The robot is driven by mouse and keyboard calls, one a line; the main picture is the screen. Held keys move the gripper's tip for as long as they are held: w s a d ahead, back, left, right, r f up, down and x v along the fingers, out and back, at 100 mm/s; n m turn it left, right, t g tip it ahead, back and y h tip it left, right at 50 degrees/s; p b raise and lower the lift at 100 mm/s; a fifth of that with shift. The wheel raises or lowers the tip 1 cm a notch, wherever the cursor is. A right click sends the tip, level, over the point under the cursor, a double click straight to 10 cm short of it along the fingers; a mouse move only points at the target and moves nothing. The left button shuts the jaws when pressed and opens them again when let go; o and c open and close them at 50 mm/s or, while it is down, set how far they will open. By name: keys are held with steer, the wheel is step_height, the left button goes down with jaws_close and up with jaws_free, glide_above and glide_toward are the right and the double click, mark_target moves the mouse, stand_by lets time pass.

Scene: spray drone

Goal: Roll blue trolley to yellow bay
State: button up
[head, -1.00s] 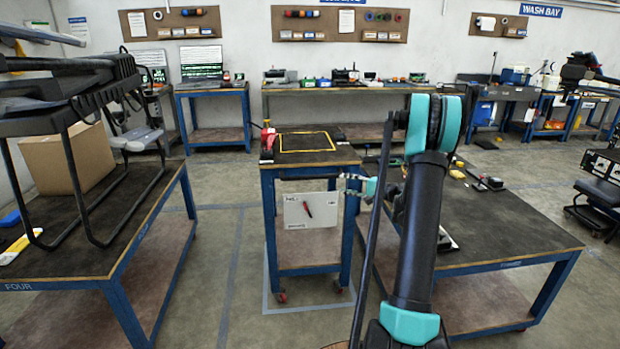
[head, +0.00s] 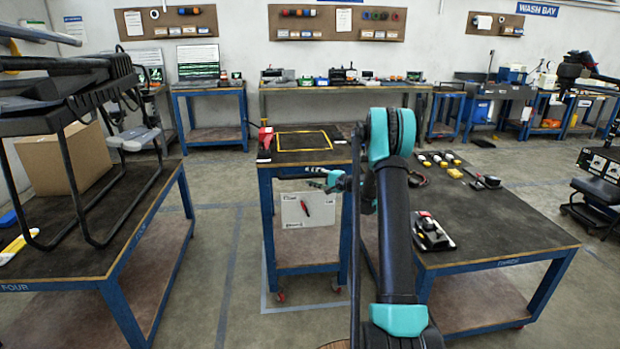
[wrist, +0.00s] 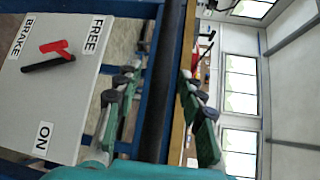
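The blue trolley (head: 267,195) stands mid-picture in the head view, on castors, with a dark top bearing a yellow outline. Its white brake panel (head: 290,215) hangs on the near side, and also fills the left of the wrist view (wrist: 95,50), with FREE, BRAKE and ON labels. A red and black lever (wrist: 52,58) is on the panel; I cannot tell its exact setting. My gripper (head: 322,181) is at the trolley's upper front, near the panel's right side. No yellow floor bay is identifiable.
A table with a box (head: 62,158) and dark frame stands left. A right table (head: 480,235) with several tools stands close beside the trolley. Grey-blue floor lines surround the trolley. Floor between trolley and left table is clear. Benches line the back wall.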

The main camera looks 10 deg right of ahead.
steer(key=shift+w+a+f, duration=0.1)
steer(key=shift+w+a, duration=0.25)
steer(key=shift+a, duration=0.05)
jaws_close()
